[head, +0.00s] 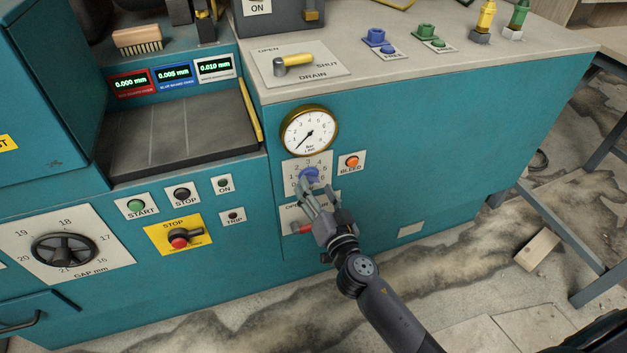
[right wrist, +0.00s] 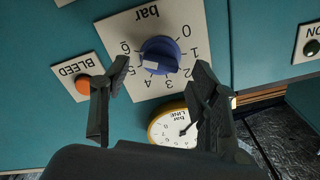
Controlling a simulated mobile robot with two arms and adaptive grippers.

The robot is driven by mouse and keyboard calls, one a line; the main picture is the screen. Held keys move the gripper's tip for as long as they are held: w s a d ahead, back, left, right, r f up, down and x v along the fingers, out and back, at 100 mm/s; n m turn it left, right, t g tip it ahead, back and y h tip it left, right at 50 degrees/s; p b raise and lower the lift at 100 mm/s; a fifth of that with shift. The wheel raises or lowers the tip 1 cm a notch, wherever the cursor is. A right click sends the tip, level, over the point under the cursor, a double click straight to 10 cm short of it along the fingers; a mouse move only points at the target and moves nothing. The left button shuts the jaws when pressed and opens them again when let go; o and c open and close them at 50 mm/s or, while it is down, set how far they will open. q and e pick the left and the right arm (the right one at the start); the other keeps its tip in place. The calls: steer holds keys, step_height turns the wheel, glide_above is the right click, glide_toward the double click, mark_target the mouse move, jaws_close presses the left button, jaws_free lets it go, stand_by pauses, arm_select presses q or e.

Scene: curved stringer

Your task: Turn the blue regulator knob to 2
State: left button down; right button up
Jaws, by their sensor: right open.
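The blue regulator knob (head: 309,174) sits on a white numbered plate below the round gauge on the teal panel. In the right wrist view the knob (right wrist: 160,52) appears upside down with its plate (right wrist: 150,20), which reads "bar". A small white mark shows on the knob; I cannot tell which number it points to. My right gripper (head: 308,187) is in front of the knob. In the right wrist view its open fingers (right wrist: 160,70) are to either side of the knob, with no clear contact. My left gripper is not in view.
The brass-rimmed gauge (head: 309,130) is just above, with its needle toward the lower left. The orange BLEED button (head: 352,161) is close on the right. A red handle (head: 303,228) on an OPEN plate lies below, partly behind my gripper. The panel farther right is bare.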

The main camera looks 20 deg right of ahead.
mark_target(310, 179)
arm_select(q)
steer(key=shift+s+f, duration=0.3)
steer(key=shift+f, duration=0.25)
arm_select(e)
steer(key=shift+w, duration=1.35)
steer(key=c, duration=1.2)
steer(key=shift+o, duration=0.2)
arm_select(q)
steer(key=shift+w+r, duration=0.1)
